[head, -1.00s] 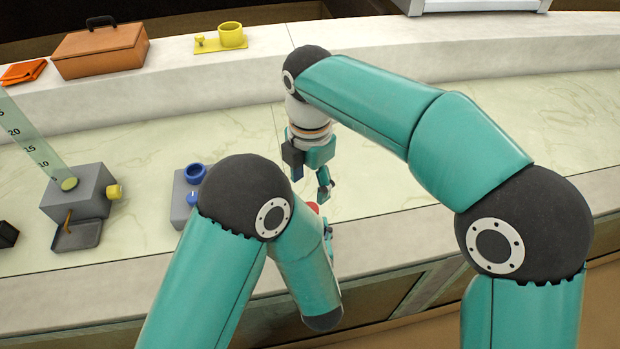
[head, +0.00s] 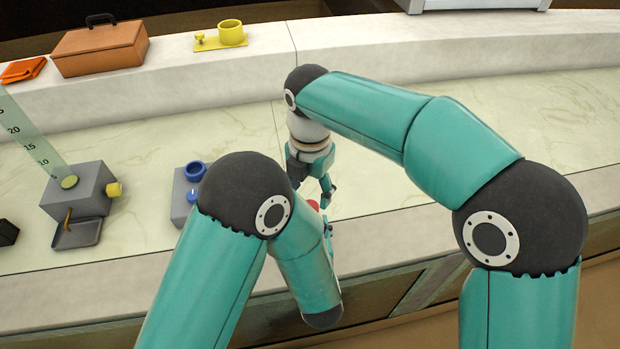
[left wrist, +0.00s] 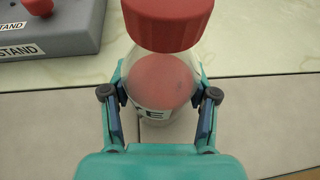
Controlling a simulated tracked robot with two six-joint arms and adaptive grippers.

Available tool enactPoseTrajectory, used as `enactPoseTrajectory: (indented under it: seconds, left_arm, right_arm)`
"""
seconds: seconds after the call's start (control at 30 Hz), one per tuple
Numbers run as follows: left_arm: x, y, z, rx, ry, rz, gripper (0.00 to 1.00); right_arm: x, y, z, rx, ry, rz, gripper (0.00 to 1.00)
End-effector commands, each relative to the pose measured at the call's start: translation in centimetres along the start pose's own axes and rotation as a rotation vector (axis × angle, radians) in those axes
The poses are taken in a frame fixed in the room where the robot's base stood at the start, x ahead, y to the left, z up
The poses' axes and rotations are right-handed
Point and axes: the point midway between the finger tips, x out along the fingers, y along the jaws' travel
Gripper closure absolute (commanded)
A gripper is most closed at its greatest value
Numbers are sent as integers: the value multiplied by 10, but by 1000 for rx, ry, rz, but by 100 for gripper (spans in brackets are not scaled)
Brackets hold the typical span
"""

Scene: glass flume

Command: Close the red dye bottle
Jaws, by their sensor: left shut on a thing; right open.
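My left gripper (left wrist: 160,98) is shut on the red dye bottle (left wrist: 160,82), a clear bottle with red contents and a partly hidden label. A red cap (left wrist: 168,22) shows at the bottle's top end, cut by the picture's upper edge; I cannot tell whether it is seated on the neck. In the head view, a small red part (head: 313,205) shows between the arms, and my left forearm hides most of the bottle and left gripper. My right gripper (head: 318,181) is open, pointing down just above that red part.
A grey stand (left wrist: 60,35) with red parts is at the left wrist view's upper left. In the head view, a grey block with blue parts (head: 180,207) stands left of my left elbow. A grey block (head: 78,190) with a yellow knob stands farther left. The counter right of the grippers is clear.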

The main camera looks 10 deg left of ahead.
Motion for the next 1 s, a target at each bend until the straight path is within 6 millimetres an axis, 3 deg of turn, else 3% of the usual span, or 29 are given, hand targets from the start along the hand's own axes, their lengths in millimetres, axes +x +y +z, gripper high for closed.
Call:
enactPoseTrajectory:
  seconds: [0.3, 0.7, 1.0]
  left_arm:
    - [0, 0, 0, 0, -1, 0, 100]
    - [0, 0, 0, 0, -1, 0, 100]
    - [0, 0, 0, 0, -1, 0, 100]
  right_arm:
    - [42, 0, 0, 1, 1, -1, 39]
    - [48, 0, 0, 1, 0, 0, 39]
    - [48, 0, 0, 0, 0, 1, 87]
